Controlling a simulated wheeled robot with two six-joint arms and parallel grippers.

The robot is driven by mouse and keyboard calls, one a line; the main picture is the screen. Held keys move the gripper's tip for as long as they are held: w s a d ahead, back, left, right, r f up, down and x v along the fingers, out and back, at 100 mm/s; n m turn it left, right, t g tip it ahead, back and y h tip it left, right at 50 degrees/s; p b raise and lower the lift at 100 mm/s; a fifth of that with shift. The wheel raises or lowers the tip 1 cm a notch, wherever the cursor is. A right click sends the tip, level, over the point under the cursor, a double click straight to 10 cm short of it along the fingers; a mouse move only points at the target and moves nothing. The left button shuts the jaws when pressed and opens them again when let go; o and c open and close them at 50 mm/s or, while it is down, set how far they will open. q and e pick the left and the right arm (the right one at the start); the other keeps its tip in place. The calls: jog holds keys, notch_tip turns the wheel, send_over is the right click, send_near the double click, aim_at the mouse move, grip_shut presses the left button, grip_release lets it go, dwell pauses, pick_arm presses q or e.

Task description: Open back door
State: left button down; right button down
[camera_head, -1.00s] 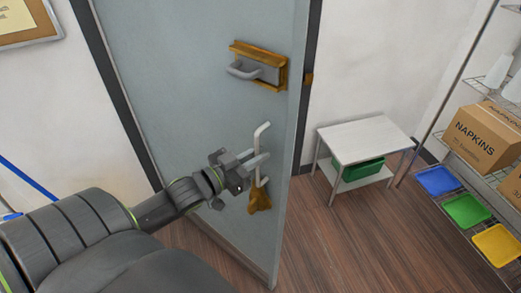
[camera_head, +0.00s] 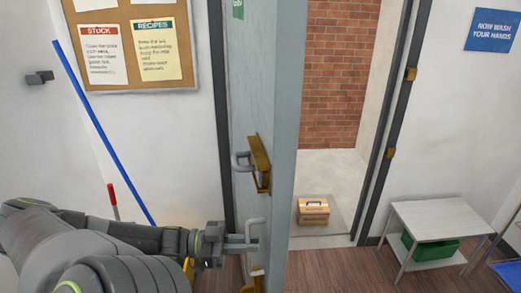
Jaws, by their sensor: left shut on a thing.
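The grey back door (camera_head: 275,70) stands wide open and shows nearly edge-on. A grey pull handle (camera_head: 239,161) on a brass-edged plate (camera_head: 260,165) is on its left face. Below it is a pale lever handle (camera_head: 256,222) with a brass part (camera_head: 254,280) under it. My left gripper (camera_head: 243,243) is shut on the pale lever handle, at the door's left face. Its exact grip on the lever is small and partly hidden. My right gripper is not in view.
The open doorway shows a brick wall (camera_head: 338,70) and a wooden crate (camera_head: 313,211) on the pale floor outside. A white table (camera_head: 437,220) with a green bin (camera_head: 430,248) stands right of the frame. A blue pole (camera_head: 103,130) leans at the left wall.

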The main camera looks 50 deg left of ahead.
pick_arm(q)
jog(key=shift+s+a+f, duration=0.15)
jog(key=shift+s+a, duration=0.05)
jog(key=shift+s, duration=0.25)
jog(key=shift+s+a+f, duration=0.1)
jog(key=shift+s+a, duration=0.1)
jog(key=shift+s, duration=0.2)
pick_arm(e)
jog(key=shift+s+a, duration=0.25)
pick_arm(q)
jog(key=c, duration=1.5)
grip_release()
jog(key=shift+w+r, duration=0.1)
jog(key=shift+w, duration=0.05)
jog(key=shift+c, duration=0.2)
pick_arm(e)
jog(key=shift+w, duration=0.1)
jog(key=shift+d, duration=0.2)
pick_arm(q)
jog(key=v, duration=1.7)
jog(key=shift+a+b, duration=0.2)
jog(key=shift+b, duration=0.15)
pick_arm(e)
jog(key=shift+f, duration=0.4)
